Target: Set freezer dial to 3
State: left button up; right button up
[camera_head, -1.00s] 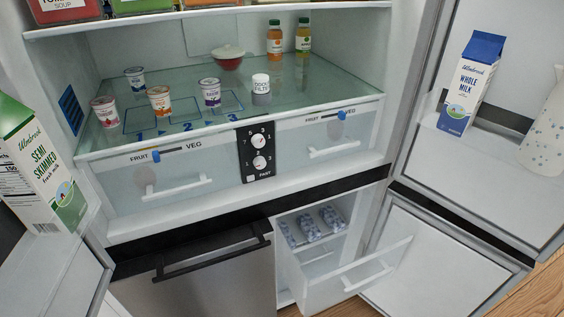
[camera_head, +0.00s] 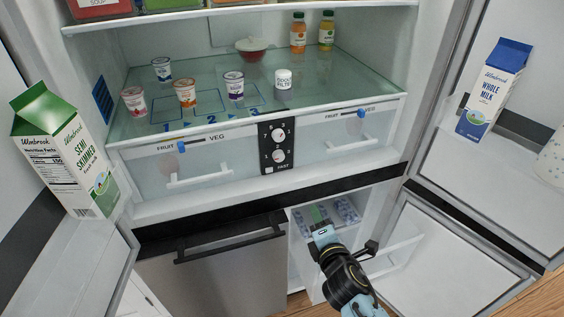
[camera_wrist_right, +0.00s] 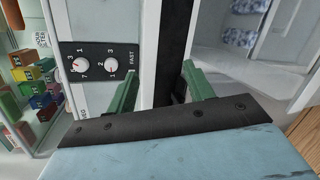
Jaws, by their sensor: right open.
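The black control panel (camera_head: 266,167) sits between the two crisper drawers. It bears two white dials, one above the other. The lower dial (camera_head: 278,156), marked 1 to 3 beside the word FAST, is the freezer dial; the upper dial (camera_head: 278,134) has higher numbers. In the right wrist view the panel lies sideways, with the freezer dial (camera_wrist_right: 111,66) on the right, near FAST. Its exact setting is too small to tell. My right gripper (camera_head: 317,213) is below and right of the panel, apart from it. Its green fingers (camera_wrist_right: 160,88) are spread and empty. My left gripper is out of view.
Cups and bottles stand on the glass shelf (camera_head: 330,75). The space before the panel is clear.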

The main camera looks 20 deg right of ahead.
aim_at(280, 158)
jog(key=w+a+r+n+t+y, duration=0.3)
jog(key=w+a+r+n, duration=0.1)
jog(key=r+n, duration=0.4)
jog(key=shift+n, duration=0.5)
jog(key=w, duration=0.4)
jog(key=w+f+b, duration=0.1)
jog(key=w, duration=0.7)
jog(key=shift+w+a+f, duration=0.15)
jog(key=shift+w+a, duration=0.25)
jog(key=shift+w, duration=0.2)
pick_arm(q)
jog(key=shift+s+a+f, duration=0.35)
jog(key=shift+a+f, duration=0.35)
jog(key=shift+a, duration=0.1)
pick_arm(e)
jog(key=shift+w, duration=0.1)
jog(key=shift+c, duration=0.2)
